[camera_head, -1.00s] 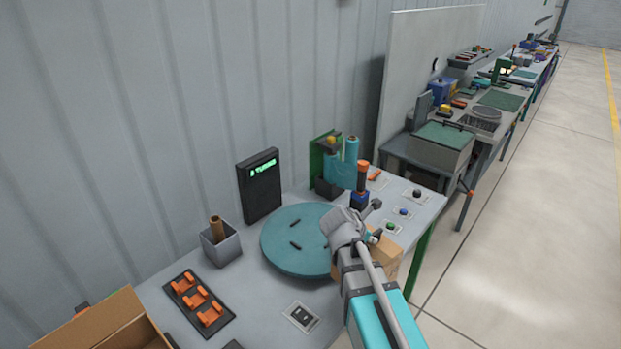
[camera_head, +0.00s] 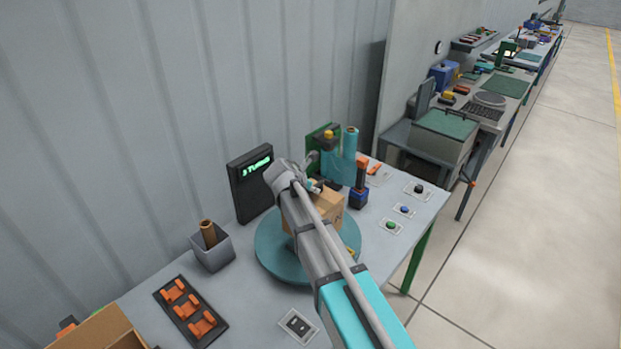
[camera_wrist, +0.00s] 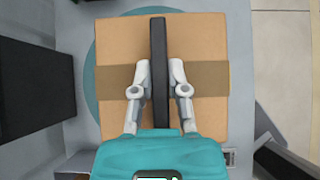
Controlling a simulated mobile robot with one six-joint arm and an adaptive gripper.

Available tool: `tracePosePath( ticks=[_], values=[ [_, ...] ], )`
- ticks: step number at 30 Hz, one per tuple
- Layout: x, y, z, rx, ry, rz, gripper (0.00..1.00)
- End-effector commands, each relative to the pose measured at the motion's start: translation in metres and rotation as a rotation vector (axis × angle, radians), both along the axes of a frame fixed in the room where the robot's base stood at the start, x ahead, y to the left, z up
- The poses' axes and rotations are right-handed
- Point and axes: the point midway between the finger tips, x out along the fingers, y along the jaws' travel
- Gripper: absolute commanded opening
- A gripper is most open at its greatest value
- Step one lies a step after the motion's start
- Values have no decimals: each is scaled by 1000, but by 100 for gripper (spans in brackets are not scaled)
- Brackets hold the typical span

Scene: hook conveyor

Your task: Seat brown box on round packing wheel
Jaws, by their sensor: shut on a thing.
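The brown box (camera_head: 327,207) is over the round teal packing wheel (camera_head: 272,258) in the head view, partly hidden behind my arm. In the wrist view the box (camera_wrist: 112,45) fills the middle, with a darker tape band across it and a black strip (camera_wrist: 158,50) standing along its top. My gripper (camera_wrist: 160,75) is shut on that black strip, one finger on each side. I cannot tell whether the box touches the wheel.
A black display panel (camera_head: 251,183) stands behind the wheel. A teal film roll (camera_head: 349,142) on a green-backed stand is behind right. A grey bin (camera_head: 212,249), a black tray with orange clips (camera_head: 190,309) and an open carton (camera_head: 98,329) are left. Buttons (camera_head: 404,209) sit at the right.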

Motion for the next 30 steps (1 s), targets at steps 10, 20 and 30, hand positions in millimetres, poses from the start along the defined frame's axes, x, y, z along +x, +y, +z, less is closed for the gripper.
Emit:
tracePosePath(
  ticks=[10,20,30],
  values=[
    [9,17,2,-2,-1,15,0],
    [10,13,1,-2,-1,9,0],
    [10,11,-12,-2,-1,6,0]
  ],
)
